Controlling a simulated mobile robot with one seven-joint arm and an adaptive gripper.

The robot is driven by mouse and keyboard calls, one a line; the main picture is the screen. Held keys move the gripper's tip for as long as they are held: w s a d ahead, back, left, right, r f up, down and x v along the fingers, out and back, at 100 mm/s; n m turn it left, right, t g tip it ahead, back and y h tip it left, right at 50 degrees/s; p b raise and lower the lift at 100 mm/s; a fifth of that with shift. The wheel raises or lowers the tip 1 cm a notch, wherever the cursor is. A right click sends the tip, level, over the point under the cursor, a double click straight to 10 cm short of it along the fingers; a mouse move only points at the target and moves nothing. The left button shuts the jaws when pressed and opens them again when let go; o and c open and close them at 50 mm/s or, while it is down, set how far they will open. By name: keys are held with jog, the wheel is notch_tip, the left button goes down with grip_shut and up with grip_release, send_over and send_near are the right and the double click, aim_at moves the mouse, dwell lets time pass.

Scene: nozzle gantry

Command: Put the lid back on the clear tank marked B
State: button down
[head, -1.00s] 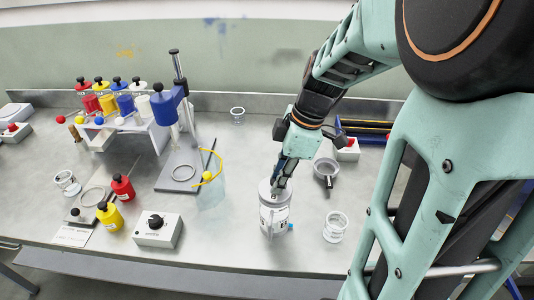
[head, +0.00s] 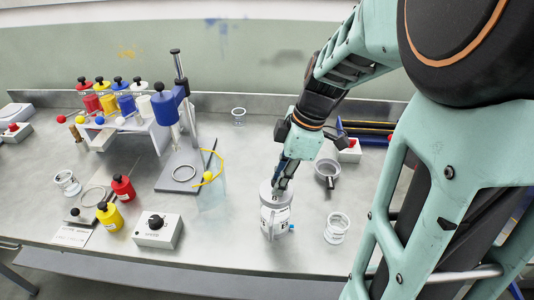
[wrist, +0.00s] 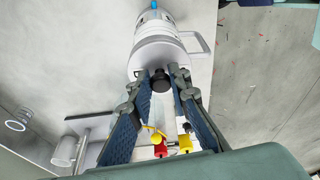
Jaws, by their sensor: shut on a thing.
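The clear tank (head: 276,222) stands upright on the bench at the middle front, with its side handle visible in the wrist view (wrist: 190,42). The marking on it is too small to read surely. The pale round lid (head: 267,193) is over the tank's mouth; in the wrist view its disc (wrist: 145,56) lines up with the tank. Whether it sits fully on the rim I cannot tell. My gripper (head: 279,188) points down from above and is shut on the lid's black knob (wrist: 160,82).
A clear beaker (head: 212,195) with a yellow tube and a control box (head: 157,231) are to the left. Coloured bottles (head: 110,100) stand at the back left.

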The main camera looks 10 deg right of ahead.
jog(key=c, duration=1.2)
grip_release()
jog(key=shift+c, duration=0.2)
jog(key=shift+r, duration=0.1)
jog(key=shift+r+p, duration=2.4)
jog(key=shift+r, duration=1)
jog(key=shift+c, duration=0.7)
grip_shut()
